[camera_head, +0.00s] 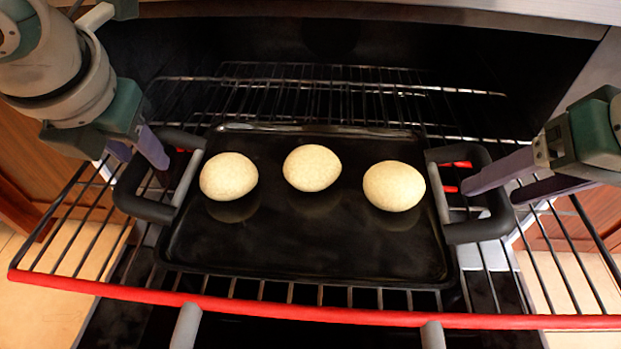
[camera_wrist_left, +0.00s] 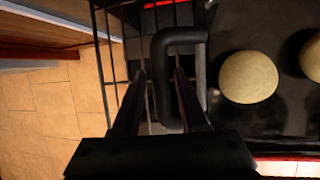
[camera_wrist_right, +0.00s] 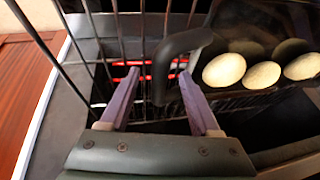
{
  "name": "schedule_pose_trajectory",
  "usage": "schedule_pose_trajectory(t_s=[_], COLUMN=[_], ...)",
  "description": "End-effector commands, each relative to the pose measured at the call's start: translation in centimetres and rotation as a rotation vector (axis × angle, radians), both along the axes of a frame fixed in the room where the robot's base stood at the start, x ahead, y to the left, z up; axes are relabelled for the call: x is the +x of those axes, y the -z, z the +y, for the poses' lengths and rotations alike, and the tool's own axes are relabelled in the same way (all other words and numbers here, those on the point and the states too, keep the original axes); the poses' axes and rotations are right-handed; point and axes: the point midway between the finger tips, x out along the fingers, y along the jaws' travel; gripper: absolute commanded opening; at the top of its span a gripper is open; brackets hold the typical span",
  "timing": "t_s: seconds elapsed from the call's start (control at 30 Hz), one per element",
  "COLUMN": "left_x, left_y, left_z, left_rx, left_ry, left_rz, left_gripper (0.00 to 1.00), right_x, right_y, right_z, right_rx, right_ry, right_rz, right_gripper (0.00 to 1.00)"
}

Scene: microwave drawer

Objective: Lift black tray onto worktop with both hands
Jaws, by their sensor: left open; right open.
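The black tray (camera_head: 330,245) lies on a pulled-out wire rack. Three pale round dough balls sit on it: left (camera_head: 229,176), middle (camera_head: 312,168) and right (camera_head: 394,186). My left gripper (camera_head: 160,152) is open at the tray's left handle (camera_head: 150,208). In the left wrist view its fingers (camera_wrist_left: 160,78) lie on either side of that handle's outer bar. My right gripper (camera_head: 480,185) is open at the tray's right handle (camera_head: 480,230). In the right wrist view its fingers (camera_wrist_right: 158,82) straddle the line of that handle (camera_wrist_right: 165,60); contact cannot be told.
The wire rack (camera_head: 80,235) has a red front bar (camera_head: 250,310) close to me. The dark oven cavity (camera_head: 330,40) is behind the tray. Red glowing elements (camera_wrist_right: 130,63) show below the rack. Wooden cabinet fronts (camera_head: 40,150) stand on both sides.

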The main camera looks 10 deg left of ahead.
Motion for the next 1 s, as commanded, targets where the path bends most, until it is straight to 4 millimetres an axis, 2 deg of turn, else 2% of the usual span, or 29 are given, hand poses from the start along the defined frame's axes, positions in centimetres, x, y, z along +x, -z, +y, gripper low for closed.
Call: schedule_pose_trajectory(t_s=[0.2, 0.53, 0.9, 1.0], left_x=[0.7, 0.9, 0.8, 0.9], left_y=[1.8, 2.1, 2.0, 2.0], left_z=[0.3, 0.4, 0.4, 0.4], left_rx=[-0.001, -0.001, -0.001, -0.001], left_ry=[0.001, 0.001, 0.000, 0.000], left_rz=[0.000, 0.000, 0.000, 0.000], left_gripper=[0.43, 0.43, 0.03, 0.00], right_x=[0.8, 0.9, 0.9, 0.9], right_y=[1.8, 2.0, 2.0, 2.0], right_z=[0.4, 0.5, 0.4, 0.4], right_rx=[0.001, 0.000, 0.000, 0.000], right_ry=[0.000, 0.000, 0.000, 0.000], right_rz=[0.000, -0.001, -0.001, -0.001], right_gripper=[0.63, 0.63, 0.23, 0.12])
